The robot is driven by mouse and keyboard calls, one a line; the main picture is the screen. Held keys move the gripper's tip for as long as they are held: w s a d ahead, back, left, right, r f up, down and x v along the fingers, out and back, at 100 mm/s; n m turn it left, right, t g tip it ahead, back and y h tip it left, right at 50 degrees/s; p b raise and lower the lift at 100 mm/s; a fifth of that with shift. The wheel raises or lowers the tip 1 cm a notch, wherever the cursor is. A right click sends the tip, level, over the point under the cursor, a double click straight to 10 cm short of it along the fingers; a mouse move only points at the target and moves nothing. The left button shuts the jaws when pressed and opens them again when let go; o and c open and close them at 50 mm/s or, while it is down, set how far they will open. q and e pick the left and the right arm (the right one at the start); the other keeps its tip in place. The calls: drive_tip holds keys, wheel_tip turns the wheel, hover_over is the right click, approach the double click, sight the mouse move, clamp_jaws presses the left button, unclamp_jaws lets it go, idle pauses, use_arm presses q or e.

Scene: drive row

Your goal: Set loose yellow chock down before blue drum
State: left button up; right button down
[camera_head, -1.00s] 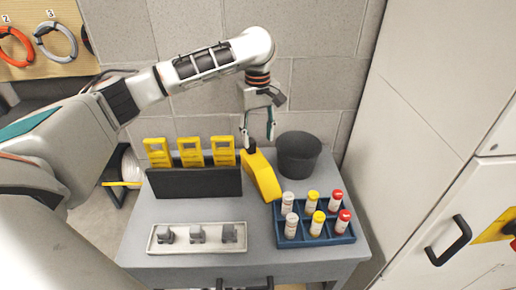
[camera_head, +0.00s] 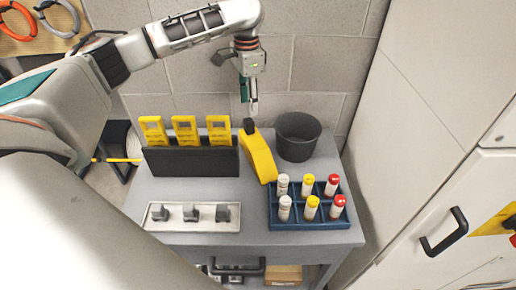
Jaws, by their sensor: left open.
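A yellow wedge-like piece (camera_head: 258,156) with a black knob at its far end lies on the grey cart top (camera_head: 190,190). It looks like the loose yellow chock, but I cannot be sure. It sits between the black rack and the dark bucket. My left gripper (camera_head: 249,103) is open and empty just above and behind the black knob, apart from it as far as I can tell. I see no blue drum. My right gripper is not in view.
A black rack (camera_head: 190,162) holds three yellow tags. A dark grey bucket (camera_head: 297,137) stands at the back right. A blue tray (camera_head: 310,226) holds several capped bottles. A white tray (camera_head: 160,225) holds three grey parts. A pale cabinet (camera_head: 440,130) borders the right.

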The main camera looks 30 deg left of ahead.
sight(249, 120)
use_arm(q)
drive_tip(key=shift+s+d+f, duration=0.1)
drive_tip(key=shift+f, duration=1.85)
drive_tip(key=shift+s+f, duration=0.1)
drive_tip(key=shift+f, duration=1.85)
clamp_jaws()
